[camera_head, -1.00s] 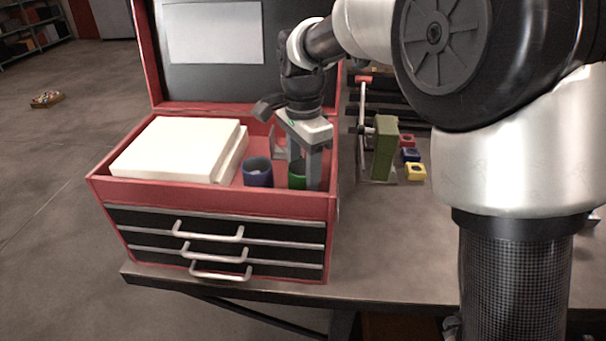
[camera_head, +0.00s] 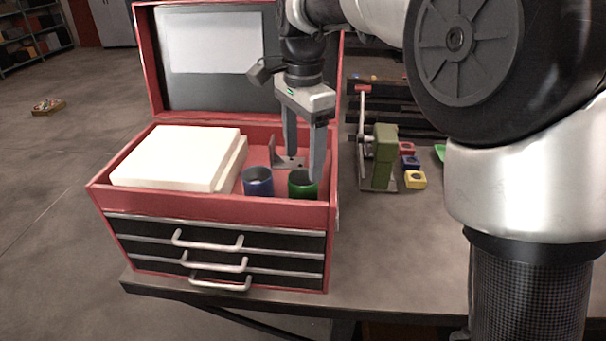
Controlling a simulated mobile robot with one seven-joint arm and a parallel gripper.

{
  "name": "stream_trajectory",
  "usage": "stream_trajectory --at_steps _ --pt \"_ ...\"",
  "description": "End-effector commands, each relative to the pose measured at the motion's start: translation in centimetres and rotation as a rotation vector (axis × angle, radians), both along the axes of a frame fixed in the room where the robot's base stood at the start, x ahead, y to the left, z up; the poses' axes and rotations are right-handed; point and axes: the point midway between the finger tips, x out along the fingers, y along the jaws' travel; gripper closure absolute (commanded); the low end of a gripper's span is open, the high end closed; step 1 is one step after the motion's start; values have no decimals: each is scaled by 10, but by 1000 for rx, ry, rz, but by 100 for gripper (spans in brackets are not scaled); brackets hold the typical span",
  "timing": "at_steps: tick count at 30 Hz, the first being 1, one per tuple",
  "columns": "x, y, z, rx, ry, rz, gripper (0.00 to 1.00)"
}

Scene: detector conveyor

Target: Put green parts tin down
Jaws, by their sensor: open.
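The green parts tin (camera_head: 302,187) stands upright in the open top tray of the red toolbox (camera_head: 215,202), at its right front corner. The blue tin (camera_head: 258,182) stands just left of it. My gripper (camera_head: 303,168) is open above the green tin, pointing down. Its right finger reaches down to the tin's rim and overlaps it in the picture; the left finger ends higher, behind the rim. I cannot tell whether a finger touches the tin. The tin's floor is hidden.
White blocks (camera_head: 175,156) fill the left of the tray. A grey metal bracket (camera_head: 285,158) is behind the tins. The raised lid (camera_head: 205,88) stands at the back. Right of the toolbox are a green press-like device (camera_head: 384,157) and small red, blue and yellow (camera_head: 415,180) blocks.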

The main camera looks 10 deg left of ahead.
Motion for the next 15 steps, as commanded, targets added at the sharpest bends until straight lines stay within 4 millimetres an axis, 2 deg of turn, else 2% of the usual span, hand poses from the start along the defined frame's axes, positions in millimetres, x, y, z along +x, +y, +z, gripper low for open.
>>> stream_trajectory --at_steps 3,6,15 --pt "0 0 23 1 -3 0 34" --pt "0 0 35 1 -2 0 34" --pt "-1 -1 45 1 -1 2 34"
